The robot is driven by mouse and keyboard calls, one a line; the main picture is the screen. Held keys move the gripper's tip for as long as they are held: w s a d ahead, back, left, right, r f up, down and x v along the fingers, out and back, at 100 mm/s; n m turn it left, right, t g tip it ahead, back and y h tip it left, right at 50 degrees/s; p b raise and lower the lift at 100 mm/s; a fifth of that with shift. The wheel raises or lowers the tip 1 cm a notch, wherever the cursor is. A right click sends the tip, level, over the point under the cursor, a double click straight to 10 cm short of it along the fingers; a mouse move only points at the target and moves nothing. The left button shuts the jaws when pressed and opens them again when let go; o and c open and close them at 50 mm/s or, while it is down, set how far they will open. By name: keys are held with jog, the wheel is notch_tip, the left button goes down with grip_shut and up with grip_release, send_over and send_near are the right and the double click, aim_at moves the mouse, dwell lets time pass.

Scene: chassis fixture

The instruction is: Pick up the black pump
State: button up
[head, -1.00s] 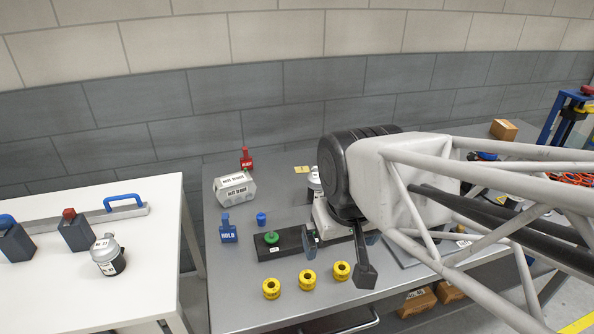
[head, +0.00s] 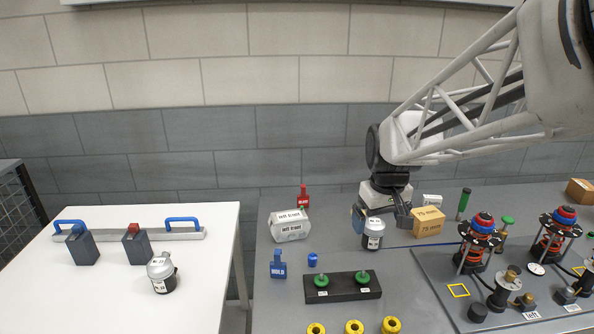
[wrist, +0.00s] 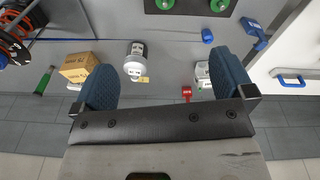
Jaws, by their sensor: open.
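A silver-topped canister with a black body and white label (head: 373,235) stands upright on the grey table, just below my gripper. It also shows between my fingers in the wrist view (wrist: 134,62), nearer the left finger. A similar canister (head: 161,273) stands on the white table at left. I cannot tell for sure which one is called the black pump. My gripper (head: 382,214) is open, with nothing between its blue pads; both fingers show in the wrist view (wrist: 166,82). I see no clear contact with the canister.
A cardboard box (head: 428,222) stands close right of the near canister. A grey labelled part (head: 290,226) and red bottle (head: 303,198) stand left. A black block with green knobs (head: 342,287) and yellow rings (head: 354,327) are in front. A chassis plate (head: 445,294) lies right.

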jog(key=w+d+f+n, duration=0.1)
jog(key=w+d+f, duration=0.25)
jog(key=w, duration=0.65)
jog(key=n+g, duration=0.1)
send_near(375, 221)
notch_tip(375, 221, down, 5)
jog(key=shift+d+f, duration=0.15)
jog(key=shift+f, duration=0.05)
jog(key=shift+f, duration=1.3)
jog(key=shift+f, duration=2.55)
jog(key=shift+w, duration=0.1)
jog(key=c, duration=1.4)
